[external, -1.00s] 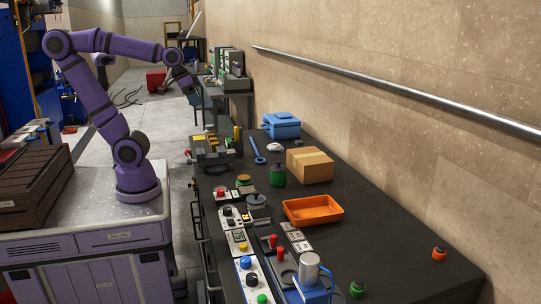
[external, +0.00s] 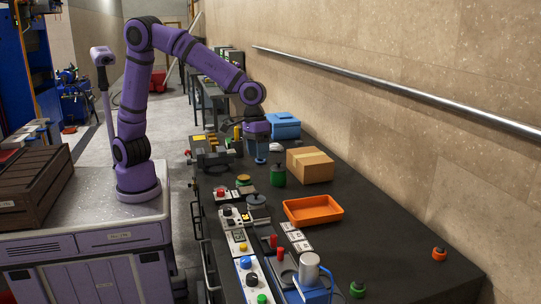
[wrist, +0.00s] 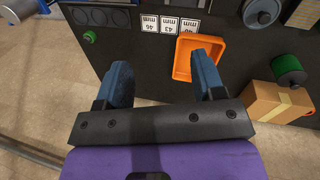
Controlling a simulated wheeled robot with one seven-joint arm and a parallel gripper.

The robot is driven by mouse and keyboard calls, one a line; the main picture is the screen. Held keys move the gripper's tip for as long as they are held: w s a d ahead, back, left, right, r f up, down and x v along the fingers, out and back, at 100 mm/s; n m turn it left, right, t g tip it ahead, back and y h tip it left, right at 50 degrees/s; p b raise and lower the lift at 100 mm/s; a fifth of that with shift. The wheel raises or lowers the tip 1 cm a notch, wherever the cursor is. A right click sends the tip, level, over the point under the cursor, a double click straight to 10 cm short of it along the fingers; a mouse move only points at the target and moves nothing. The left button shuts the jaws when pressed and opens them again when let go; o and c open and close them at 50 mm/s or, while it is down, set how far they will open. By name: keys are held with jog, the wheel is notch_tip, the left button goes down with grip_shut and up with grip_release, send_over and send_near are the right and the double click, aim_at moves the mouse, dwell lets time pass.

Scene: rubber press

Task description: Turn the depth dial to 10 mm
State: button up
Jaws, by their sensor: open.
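The depth dial cannot be told apart by label. Dial-like knobs show in the external view on the control boxes along the table's left edge: a black knob (external: 227,211), a blue knob (external: 245,262) and another black knob (external: 252,279). Their markings are too small to read. My gripper (external: 259,158) is above the far part of the table, by the blue case, well apart from these knobs. In the wrist view my gripper (wrist: 162,66) is open and empty, its two blue fingers spread wide.
The orange tray (external: 314,220), cardboard box (external: 310,165) and green canister (external: 277,176) stand mid-table. The blue case (external: 287,125) is at the back. Upside-down mm cards (wrist: 169,25) lie beside the tray in the wrist view. A press (external: 309,270) stands in front. The right table area is mostly clear.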

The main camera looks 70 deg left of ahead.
jog(key=s+d+f, duration=0.2)
jog(key=d+f, duration=0.5)
jog(key=d, duration=0.5)
jog(key=y, duration=0.2)
send_near(252, 276)
notch_tip(252, 276, down, 10)
jog(key=shift+w+d+r, duration=0.1)
jog(key=shift+d+r, duration=0.05)
jog(key=c, duration=0.9)
